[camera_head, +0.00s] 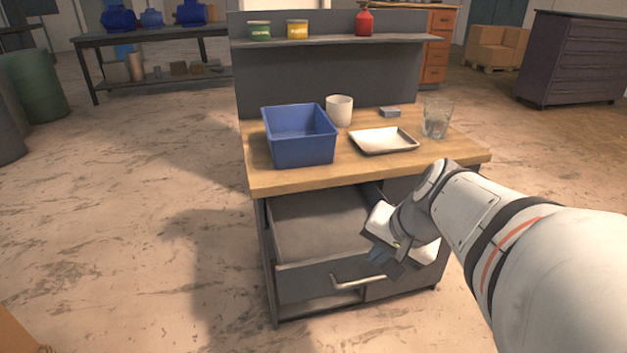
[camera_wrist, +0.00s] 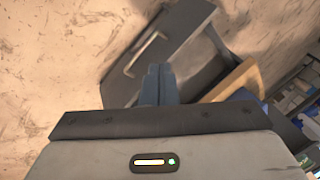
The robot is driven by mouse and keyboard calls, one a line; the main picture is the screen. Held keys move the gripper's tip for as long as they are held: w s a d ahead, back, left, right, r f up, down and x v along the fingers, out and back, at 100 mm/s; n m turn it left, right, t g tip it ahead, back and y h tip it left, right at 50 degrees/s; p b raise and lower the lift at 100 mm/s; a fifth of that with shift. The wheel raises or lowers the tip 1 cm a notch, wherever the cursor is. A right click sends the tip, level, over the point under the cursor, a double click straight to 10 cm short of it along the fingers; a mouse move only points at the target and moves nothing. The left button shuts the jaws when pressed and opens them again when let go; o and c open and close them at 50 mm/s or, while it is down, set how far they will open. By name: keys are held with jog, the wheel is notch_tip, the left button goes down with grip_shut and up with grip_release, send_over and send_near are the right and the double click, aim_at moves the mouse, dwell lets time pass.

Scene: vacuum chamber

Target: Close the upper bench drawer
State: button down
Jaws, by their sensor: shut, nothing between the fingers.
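The upper bench drawer (camera_head: 310,285) is pulled out from under the wooden worktop of the bench. Its grey front carries a pale bar handle (camera_head: 358,281), and its inside looks empty. The drawer front (camera_wrist: 178,45) and its handle (camera_wrist: 146,54) also show in the wrist view, tilted.
On the worktop (camera_head: 300,180) stand a blue bin (camera_head: 305,150), a white cup (camera_head: 339,110), a shallow tray (camera_head: 384,141), a glass (camera_head: 436,120) and a small grey block (camera_head: 390,112). A shelf above holds two cans and a red bottle.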

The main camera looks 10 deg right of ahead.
jog(key=w+d+f+m+t+h+b, duration=0.3)
jog(key=d+f+m+b, duration=0.7)
jog(key=d+f+b, duration=0.8)
jog(key=w+a+f+t+y+b, duration=0.1)
jog(key=w+f+b, duration=0.4)
jog(key=w, duration=0.6)
jog(key=shift+w+a+f, duration=0.15)
jog(key=shift+a+f, duration=0.05)
jog(key=shift+f, duration=0.55)
